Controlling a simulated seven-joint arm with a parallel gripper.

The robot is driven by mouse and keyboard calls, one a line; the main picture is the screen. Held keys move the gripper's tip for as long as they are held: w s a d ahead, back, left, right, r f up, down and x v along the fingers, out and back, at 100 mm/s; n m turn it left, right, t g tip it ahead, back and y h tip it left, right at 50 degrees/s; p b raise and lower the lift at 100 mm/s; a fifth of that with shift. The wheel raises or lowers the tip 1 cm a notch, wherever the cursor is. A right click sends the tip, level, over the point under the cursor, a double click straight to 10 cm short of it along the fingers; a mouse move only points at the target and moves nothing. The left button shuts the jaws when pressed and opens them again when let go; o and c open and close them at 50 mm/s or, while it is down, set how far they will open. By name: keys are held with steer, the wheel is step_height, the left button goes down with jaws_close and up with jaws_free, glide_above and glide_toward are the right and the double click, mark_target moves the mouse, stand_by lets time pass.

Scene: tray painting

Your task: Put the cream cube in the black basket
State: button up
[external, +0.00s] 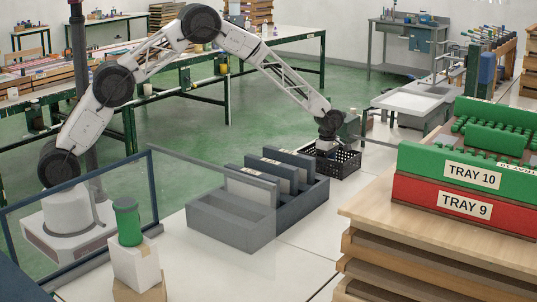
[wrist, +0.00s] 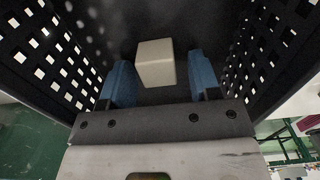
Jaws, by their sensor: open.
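The black basket (external: 347,163) stands on the white table, and my gripper (external: 324,150) reaches down into it. In the wrist view, the perforated basket walls (wrist: 262,62) rise on both sides. The cream cube (wrist: 156,62) is inside the basket, seen between the two blue fingers of my gripper (wrist: 159,74). The fingers are open, with a gap on each side of the cube. The cube seems to rest on the dark basket floor. In the external view I cannot make out the cube.
A grey divided bin (external: 232,228) with upright panels stands left of the basket. Stacked trays labelled 9 and 10 (external: 462,200) stand at the right.

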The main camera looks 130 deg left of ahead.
steer(key=shift+r, duration=0.1)
step_height(320, 180, up, 12)
stand_by(0.8)
stand_by(0.6)
stand_by(0.3)
